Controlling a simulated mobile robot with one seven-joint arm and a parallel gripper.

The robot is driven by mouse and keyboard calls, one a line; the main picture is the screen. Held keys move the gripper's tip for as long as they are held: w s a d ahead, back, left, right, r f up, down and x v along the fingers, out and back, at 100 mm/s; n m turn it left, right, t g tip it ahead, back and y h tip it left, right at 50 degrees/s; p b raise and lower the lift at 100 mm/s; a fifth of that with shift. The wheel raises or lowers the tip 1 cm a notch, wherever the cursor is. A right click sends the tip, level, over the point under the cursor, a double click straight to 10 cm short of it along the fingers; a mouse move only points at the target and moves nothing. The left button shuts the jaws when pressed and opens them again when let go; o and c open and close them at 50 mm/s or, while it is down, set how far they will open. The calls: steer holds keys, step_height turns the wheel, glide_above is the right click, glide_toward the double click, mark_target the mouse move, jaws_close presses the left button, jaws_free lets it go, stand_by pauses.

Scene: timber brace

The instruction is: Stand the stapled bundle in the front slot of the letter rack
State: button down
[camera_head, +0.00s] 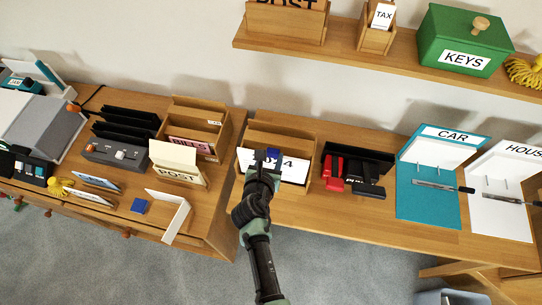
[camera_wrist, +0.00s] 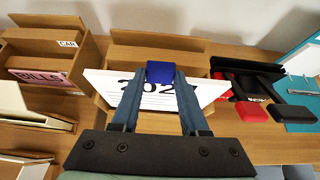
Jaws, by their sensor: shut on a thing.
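The stapled bundle (camera_head: 295,168) is a white sheet stack with large black "2024" print and a blue piece at its top edge. It also shows in the wrist view (camera_wrist: 210,92). My gripper (camera_head: 270,158) is shut on it at the blue piece (camera_wrist: 160,71). The letter rack (camera_head: 283,129) is a wooden rack with stepped slots, and it shows behind the bundle in the wrist view (camera_wrist: 160,40). The bundle is at the rack's front, leaning back and spanning about its width. Its lower edge and the front slot are largely hidden, so I cannot tell how deep it sits.
A black holder with red and black staplers (camera_head: 350,170) stands close to the right. A shelf (camera_head: 400,66) is above.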

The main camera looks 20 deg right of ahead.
mark_target(273, 163)
steer(key=shift+f+b, duration=2.15)
steer(key=shift+f, duration=0.5)
steer(key=shift+c, duration=1.7)
jaws_free()
steer(key=shift+o, duration=0.2)
steer(key=o, duration=0.3)
steer(key=shift+r, duration=0.1)
